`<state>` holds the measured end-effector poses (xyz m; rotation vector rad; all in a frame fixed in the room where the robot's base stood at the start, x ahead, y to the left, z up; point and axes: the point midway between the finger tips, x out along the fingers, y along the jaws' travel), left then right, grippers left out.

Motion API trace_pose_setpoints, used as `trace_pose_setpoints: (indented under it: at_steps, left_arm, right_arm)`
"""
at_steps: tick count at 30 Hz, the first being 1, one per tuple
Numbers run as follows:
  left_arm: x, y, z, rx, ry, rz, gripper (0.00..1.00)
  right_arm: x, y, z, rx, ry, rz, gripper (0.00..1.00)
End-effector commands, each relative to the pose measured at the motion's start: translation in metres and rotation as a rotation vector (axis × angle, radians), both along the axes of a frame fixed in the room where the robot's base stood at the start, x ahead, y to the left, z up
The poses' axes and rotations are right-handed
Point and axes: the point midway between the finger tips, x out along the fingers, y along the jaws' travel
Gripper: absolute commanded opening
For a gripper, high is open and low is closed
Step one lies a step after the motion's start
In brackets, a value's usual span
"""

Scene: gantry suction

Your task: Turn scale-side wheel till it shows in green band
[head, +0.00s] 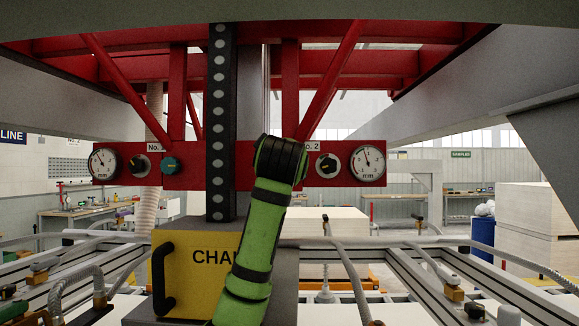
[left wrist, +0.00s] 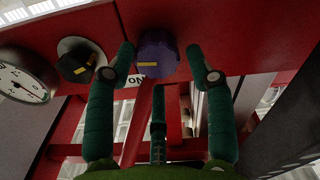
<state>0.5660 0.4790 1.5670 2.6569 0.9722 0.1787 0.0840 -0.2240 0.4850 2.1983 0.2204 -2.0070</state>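Two white round dials sit on a red beam: a left dial (head: 103,163) and a right dial (head: 368,163) marked mm. The right dial's needle points up and slightly left; I cannot make out a green band. Beside the right dial is a black wheel (head: 328,165) on a pale disc, also in the left wrist view (left wrist: 77,65). Farther from that dial is a purple wheel (left wrist: 157,53), hidden behind my arm in the head view. My left gripper (left wrist: 160,48) is open, its fingers on either side of the purple wheel with gaps showing. My right gripper is not in view.
On the left half of the beam are another black wheel (head: 139,166) and a teal wheel (head: 170,165). A yellow box (head: 195,270) with a black handle is below. Rails and hoses lie on both sides.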

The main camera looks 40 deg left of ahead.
Motion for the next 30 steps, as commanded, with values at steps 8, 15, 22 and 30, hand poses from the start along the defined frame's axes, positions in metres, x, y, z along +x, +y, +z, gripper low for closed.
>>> trace_pose_setpoints:
  at_steps: [8, 15, 22, 30]
  left_arm:
    - [0.001, -0.001, -0.002, -0.002, 0.007, -0.002, 0.64]
    - [-0.011, -0.012, -0.003, -0.002, 0.007, -0.004, 0.64]
    - [-0.049, -0.043, -0.002, -0.002, 0.002, -0.005, 0.64]
    - [-0.083, -0.071, -0.002, -0.002, 0.003, -0.002, 0.64]
  right_arm:
    - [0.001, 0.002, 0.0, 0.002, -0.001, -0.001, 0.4]
    - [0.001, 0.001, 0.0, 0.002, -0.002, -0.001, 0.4]
    - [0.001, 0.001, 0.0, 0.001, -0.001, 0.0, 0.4]
    - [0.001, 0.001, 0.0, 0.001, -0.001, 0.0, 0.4]
